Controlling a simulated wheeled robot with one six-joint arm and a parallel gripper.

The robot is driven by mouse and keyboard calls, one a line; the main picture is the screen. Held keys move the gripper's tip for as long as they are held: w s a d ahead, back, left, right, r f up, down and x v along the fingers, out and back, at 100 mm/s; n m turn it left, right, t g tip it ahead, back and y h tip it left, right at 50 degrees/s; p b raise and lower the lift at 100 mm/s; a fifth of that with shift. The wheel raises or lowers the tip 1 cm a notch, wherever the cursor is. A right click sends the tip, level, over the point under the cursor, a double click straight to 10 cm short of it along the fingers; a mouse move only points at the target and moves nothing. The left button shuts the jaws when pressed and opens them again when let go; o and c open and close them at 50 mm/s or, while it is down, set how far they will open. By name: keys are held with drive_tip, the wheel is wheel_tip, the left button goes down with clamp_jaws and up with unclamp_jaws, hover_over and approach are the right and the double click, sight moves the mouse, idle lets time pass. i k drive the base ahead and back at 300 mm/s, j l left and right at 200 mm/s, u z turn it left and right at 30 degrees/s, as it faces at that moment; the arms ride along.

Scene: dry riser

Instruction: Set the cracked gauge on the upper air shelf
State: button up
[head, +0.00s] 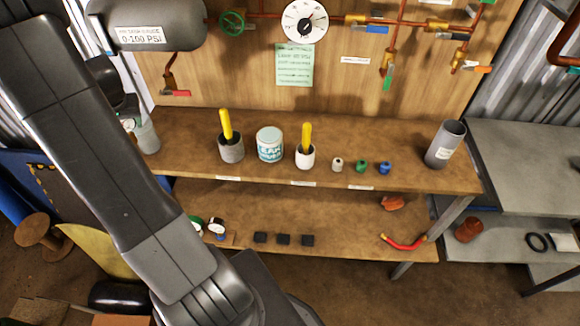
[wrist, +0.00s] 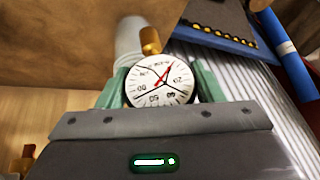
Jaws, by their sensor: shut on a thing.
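My gripper (wrist: 160,88) is shut on a round gauge (wrist: 160,75) with a white dial, a red needle and a brass stem. Dark lines cross its dial and look like cracks. The green fingers sit on either side of it. In the head view my gripper (head: 127,112) is at the left end of the upper shelf (head: 190,135), and the held gauge shows only as a small pale patch there. I cannot tell whether the gauge touches the shelf. Two other small gauges (head: 217,227) are on the lower shelf (head: 340,220), at its left.
A grey bottle (head: 149,137) stands close by my gripper. Along the upper shelf are a grey pot (head: 231,149), a tin (head: 270,144), a white pot (head: 305,156), small fittings (head: 361,166) and a grey cylinder (head: 445,145). A tank (head: 160,22) hangs above the left end.

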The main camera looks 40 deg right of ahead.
sight(298, 123)
drive_tip(key=k+z, duration=0.25)
drive_tip(key=z, duration=0.15)
drive_tip(key=k+z, duration=0.25)
drive_tip(key=z, duration=0.15)
drive_tip(key=i+l+z, duration=0.1)
drive_tip(key=i+j, duration=0.65)
drive_tip(key=i, duration=0.1)
